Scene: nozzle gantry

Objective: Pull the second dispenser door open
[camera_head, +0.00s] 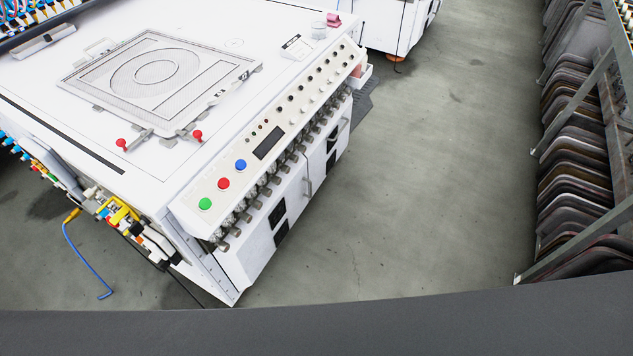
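A large white machine (130,160) fills the left half of the head view. On its front, below the sloped control panel (275,125), are white door panels. The nearer door panel (292,200) has an upright handle (308,180). A farther door panel (332,140) also has a handle, close to the machine's far end. Both doors look shut. Which of them is the second dispenser door I cannot tell. Neither of my grippers is in view.
Buttons and a row of metal fittings (262,190) line the panel's lower edge. A rack of dark boards (575,180) stands at the right. The grey floor (430,170) between is clear. Another white machine stands behind (385,25).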

